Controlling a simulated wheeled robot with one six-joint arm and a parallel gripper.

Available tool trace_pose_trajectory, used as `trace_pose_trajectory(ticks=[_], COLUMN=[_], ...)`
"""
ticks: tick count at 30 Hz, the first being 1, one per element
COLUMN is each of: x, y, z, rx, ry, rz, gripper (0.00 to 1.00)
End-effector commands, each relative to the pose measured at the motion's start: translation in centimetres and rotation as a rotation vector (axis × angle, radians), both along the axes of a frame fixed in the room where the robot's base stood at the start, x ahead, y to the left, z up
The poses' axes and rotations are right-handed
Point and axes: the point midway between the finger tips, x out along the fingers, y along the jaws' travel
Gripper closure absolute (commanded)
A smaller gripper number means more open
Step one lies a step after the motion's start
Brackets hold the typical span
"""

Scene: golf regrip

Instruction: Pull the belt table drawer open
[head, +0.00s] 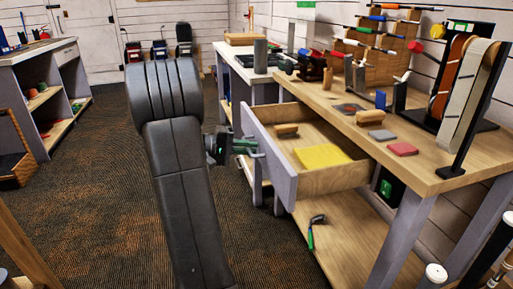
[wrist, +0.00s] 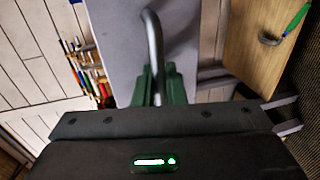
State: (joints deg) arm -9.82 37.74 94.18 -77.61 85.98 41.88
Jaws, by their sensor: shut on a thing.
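The belt table drawer (head: 277,163) stands well open, out from under the wooden tabletop. Inside it lie a yellow cloth (head: 322,156) and a wooden-backed brush (head: 286,131). My gripper (head: 246,147) is at the drawer's grey front, with its green fingers shut on the handle. In the wrist view the handle (wrist: 153,35) is a curved metal bar that runs down between the green fingers (wrist: 158,88). The grey drawer front (wrist: 116,45) fills the area behind it. The fingertips are partly hidden in the head view.
The belt table top (head: 440,170) holds a belt stand (head: 465,100), a red block (head: 402,149) and a grey block (head: 382,135). A golf club (head: 311,235) with a green grip lies on the lower shelf (head: 345,240). Open carpet (head: 95,200) lies to the left.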

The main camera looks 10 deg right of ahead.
Motion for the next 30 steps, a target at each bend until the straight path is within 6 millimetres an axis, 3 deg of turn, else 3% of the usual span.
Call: trace_pose_trajectory(ticks=[11, 12, 13, 22, 26, 30], x=[0.0, 0.0, 0.0, 0.0, 0.0, -0.2], y=[0.2, 0.2, 0.2, 0.3, 1.4, 3.9], z=[0.0, 0.0, 0.0, 0.0, 0.3, 1.0], rx=[0.001, 0.001, 0.001, 0.0, 0.0, 0.0], ry=[0.0, 0.0, 0.0, 0.0, 0.0, 0.0], rz=[0.0, 0.0, 0.0, 0.001, 0.002, 0.004], gripper=[1.0, 0.87, 0.84, 0.84, 0.84, 0.84])
